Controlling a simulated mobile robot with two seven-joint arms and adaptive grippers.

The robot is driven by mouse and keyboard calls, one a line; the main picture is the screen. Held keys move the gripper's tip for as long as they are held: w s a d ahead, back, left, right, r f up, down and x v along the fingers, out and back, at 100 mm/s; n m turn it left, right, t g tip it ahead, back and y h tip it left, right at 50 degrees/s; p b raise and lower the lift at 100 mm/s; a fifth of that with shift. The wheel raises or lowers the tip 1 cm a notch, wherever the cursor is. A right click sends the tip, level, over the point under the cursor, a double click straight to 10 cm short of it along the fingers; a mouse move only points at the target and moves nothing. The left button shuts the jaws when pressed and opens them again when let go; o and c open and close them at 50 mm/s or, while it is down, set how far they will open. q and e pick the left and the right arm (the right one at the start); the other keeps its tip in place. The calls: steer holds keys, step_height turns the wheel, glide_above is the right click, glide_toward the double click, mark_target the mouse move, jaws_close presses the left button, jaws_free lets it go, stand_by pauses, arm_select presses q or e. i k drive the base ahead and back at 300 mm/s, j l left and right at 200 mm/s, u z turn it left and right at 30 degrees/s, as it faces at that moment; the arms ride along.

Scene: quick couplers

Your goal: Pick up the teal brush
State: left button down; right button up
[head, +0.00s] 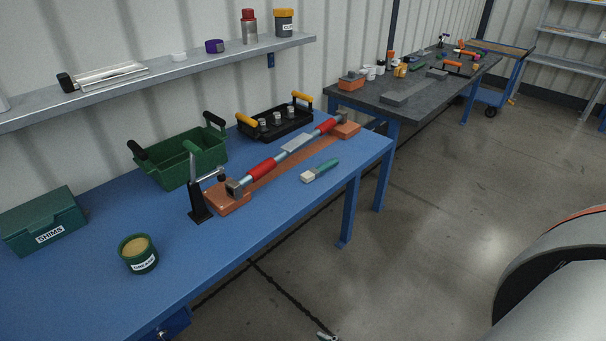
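The teal brush (323,168) lies flat on the blue workbench (230,252), close to its front edge. Its teal handle points to the back right, and its pale bristle end (308,176) points to the front left. It lies apart from the orange-brown base with the red-and-silver coupler bar (294,146) behind it. Nothing covers the brush. Neither of my grippers can be made out in the head view. A small light-and-dark piece is cut off by the bottom edge, and I cannot tell what it is.
On the bench are a green crate (180,172), a black lever stand (198,199), a black tray (275,122), a SHIMS box (43,222) and a green tin (138,256). A shelf (190,67) runs above. A grey bench (415,92) stands beyond. The front middle of the blue bench is clear.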

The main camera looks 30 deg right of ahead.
mark_target(313, 173)
steer(key=i+l+u, duration=0.15)
steer(key=l, duration=0.7)
steer(key=i+l+u, duration=0.15)
steer(key=l, duration=0.7)
steer(key=k, duration=0.05)
